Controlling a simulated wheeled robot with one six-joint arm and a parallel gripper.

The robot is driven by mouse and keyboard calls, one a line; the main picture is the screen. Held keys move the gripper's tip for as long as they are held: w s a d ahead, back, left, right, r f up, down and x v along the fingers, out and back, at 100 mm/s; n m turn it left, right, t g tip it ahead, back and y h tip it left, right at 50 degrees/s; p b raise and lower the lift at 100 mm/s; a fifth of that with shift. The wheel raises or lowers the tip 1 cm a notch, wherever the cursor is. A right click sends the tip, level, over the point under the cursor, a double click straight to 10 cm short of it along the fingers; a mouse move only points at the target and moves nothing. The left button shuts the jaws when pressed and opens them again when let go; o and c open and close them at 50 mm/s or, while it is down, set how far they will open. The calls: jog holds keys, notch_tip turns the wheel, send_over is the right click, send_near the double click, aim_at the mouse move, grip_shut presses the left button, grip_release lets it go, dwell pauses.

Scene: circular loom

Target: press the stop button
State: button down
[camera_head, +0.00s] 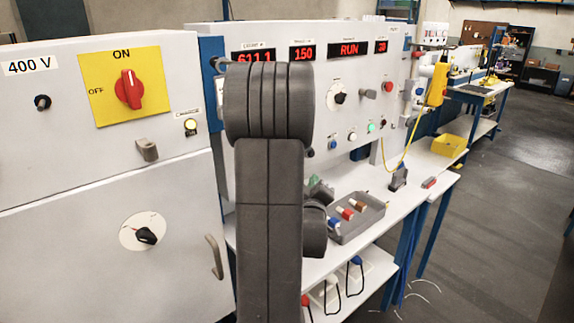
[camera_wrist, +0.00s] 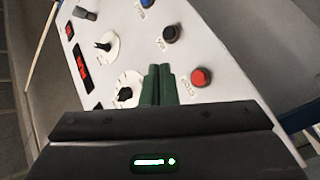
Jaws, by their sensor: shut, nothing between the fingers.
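A round red button (camera_wrist: 201,77) in a dark ring stands on the pale panel in the wrist view, with a small, blurred label beside it. My gripper (camera_wrist: 159,70) has its two green fingers together, with nothing between them. The fingertips point at the panel, to the left of the red button and apart from it in the picture. I cannot tell how far they are from the panel's surface. In the head view my arm covers part of the grey panel (camera_head: 437,62), and my gripper cannot be made out clearly. The red button is not clearly identifiable there.
In the wrist view, a black button (camera_wrist: 169,33), a blue button (camera_wrist: 146,3) and black knobs (camera_wrist: 125,94) are close by. The head view shows a 400 V cabinet with a red switch (camera_head: 128,89), a bench tray (camera_head: 372,219) of spools and a yellow handset (camera_head: 438,84).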

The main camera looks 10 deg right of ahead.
jog(key=w+a+p, duration=0.3)
jog(key=w+a, duration=0.2)
jog(key=w, duration=0.2)
jog(key=shift+w, duration=0.2)
jog(key=shift+w+f+b, duration=0.1)
jog(key=shift+b, duration=0.2)
dwell(1.9)
jog(key=shift+w+a, duration=0.2)
jog(key=shift+w, duration=0.05)
jog(key=shift+w+a+b, duration=0.25)
jog(key=shift+w+b, duration=0.15)
dwell(0.8)
jog(key=shift+s+d, duration=0.1)
jog(key=shift+s, duration=0.05)
jog(key=shift+s+d+b, duration=0.35)
jog(key=shift+s+b, duration=0.25)
jog(key=shift+b, duration=0.1)
